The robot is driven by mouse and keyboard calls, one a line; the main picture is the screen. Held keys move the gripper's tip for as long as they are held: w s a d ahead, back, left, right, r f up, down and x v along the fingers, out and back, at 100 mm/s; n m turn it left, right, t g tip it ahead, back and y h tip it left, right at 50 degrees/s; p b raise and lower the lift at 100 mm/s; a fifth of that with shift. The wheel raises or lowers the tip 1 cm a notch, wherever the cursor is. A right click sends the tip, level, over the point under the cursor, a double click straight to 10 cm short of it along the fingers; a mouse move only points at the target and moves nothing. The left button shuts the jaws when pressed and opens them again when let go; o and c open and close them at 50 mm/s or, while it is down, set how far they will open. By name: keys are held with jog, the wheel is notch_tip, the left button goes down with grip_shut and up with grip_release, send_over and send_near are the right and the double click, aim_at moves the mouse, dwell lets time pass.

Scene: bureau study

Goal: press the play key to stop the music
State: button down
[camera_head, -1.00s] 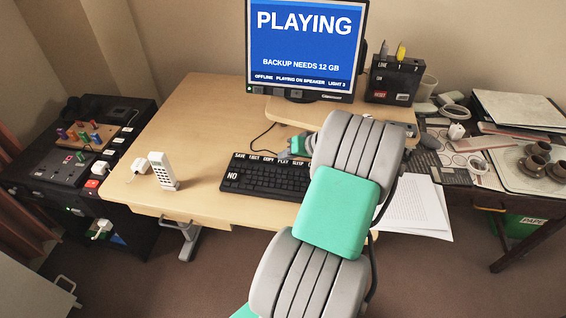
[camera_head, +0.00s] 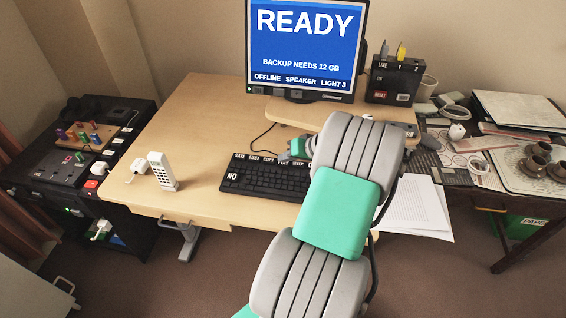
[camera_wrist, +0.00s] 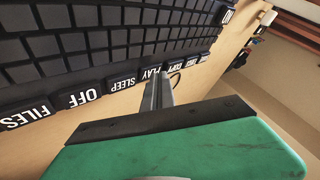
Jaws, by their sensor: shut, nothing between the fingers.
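The monitor (camera_head: 305,45) shows "READY" over "BACKUP NEEDS 12 GB" and "OFFLINE SPEAKER LIGHT 3". The black keyboard (camera_head: 262,180) lies on the desk below it, with a row of labelled keys along its back edge. In the wrist view the PLAY key (camera_wrist: 151,73) sits between SLEEP (camera_wrist: 122,82) and COPY (camera_wrist: 175,67). My gripper (camera_wrist: 157,82) is shut and empty, its tips at the PLAY key; whether they touch it I cannot tell. In the head view my gripper (camera_head: 285,157) is at the back edge of the keyboard, partly covering the labels there.
A white handset (camera_head: 162,171) stands on the desk left of the keyboard. Papers (camera_head: 412,205) lie to the right. The desk's left part is mostly clear.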

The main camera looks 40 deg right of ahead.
aim_at(286, 164)
dwell(0.3)
jog(key=shift+r+p, duration=0.7)
jog(key=shift+r, duration=0.1)
jog(key=shift+r+p, duration=1.85)
jog(key=shift+r, duration=0.65)
